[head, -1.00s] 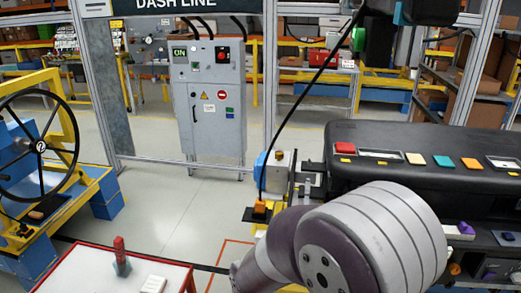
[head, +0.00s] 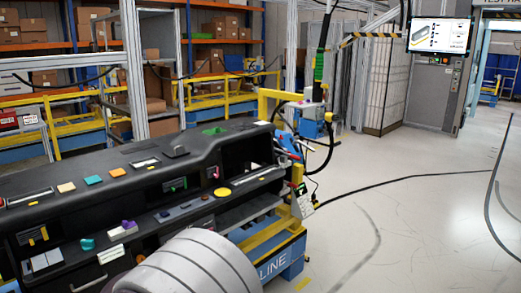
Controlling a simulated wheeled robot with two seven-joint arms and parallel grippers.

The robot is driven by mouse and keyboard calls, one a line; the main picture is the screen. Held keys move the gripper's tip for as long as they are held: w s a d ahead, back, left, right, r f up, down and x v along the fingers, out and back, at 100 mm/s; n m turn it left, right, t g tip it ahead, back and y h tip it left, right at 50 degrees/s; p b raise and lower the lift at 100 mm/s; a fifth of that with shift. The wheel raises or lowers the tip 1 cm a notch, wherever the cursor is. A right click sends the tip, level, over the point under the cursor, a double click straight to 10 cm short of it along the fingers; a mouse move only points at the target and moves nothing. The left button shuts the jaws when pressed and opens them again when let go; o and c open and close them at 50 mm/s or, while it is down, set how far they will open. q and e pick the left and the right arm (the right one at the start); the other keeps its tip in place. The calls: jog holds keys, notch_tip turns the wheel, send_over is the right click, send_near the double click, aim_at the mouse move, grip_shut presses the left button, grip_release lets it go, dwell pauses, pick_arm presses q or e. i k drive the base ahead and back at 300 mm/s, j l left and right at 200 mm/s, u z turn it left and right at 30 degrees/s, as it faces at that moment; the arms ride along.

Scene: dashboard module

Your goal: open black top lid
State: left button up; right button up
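The black dashboard module (head: 110,168) lies across the left half of the head view, on a blue and yellow stand (head: 287,255). Its top shell is black, with a row of small coloured pieces, a dark raised block (head: 175,151) and a green piece (head: 213,131). I cannot tell which part is the black top lid, or whether it is open. A grey rounded link of my own arm shows at the bottom and hides part of the module's lower front. Neither gripper is in view.
A yellow post with a blue fixture (head: 310,125) stands behind the module's right end. Shelves with cardboard boxes (head: 220,28) stand at the back left. A screen (head: 440,35) hangs at the upper right. The floor (head: 400,215) on the right is open, with dark cables across it.

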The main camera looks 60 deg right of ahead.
aim_at(178, 151)
jog(key=z, duration=2)
jog(key=i+j, duration=0.05)
